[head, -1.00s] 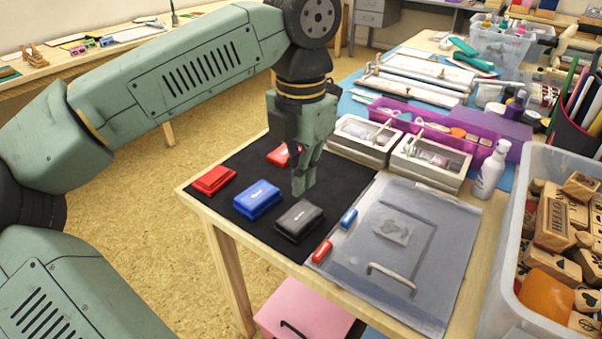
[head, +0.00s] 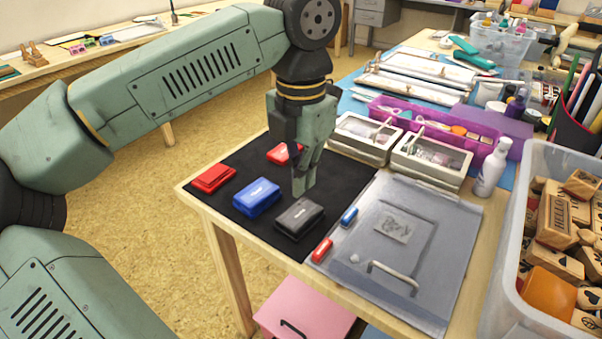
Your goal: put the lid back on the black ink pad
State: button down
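The black ink pad (head: 298,218) lies on the dark mat near the table's front edge, with a grey top face showing. I cannot tell from this view whether that top is its lid. My gripper (head: 302,188) points down, with its fingertips just above or behind the far edge of the black pad. The fingers overlap in this view, so their opening and anything between them are hidden. No separate black lid can be made out.
A blue pad (head: 257,197) and a red pad (head: 213,178) lie left of the black one. Another red item (head: 284,154) is partly behind my gripper. Small red (head: 322,250) and blue (head: 349,217) pieces lie right, beside a grey board (head: 440,235). White boxes (head: 430,160) stand behind.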

aim_at(301, 212)
jog(key=shift+f+b, duration=2.05)
jog(key=shift+f, duration=0.85)
jog(key=shift+r, duration=0.1)
jog(key=shift+r, duration=0.15)
jog(key=shift+r+p, duration=2.7)
jog(key=shift+r, duration=0.7)
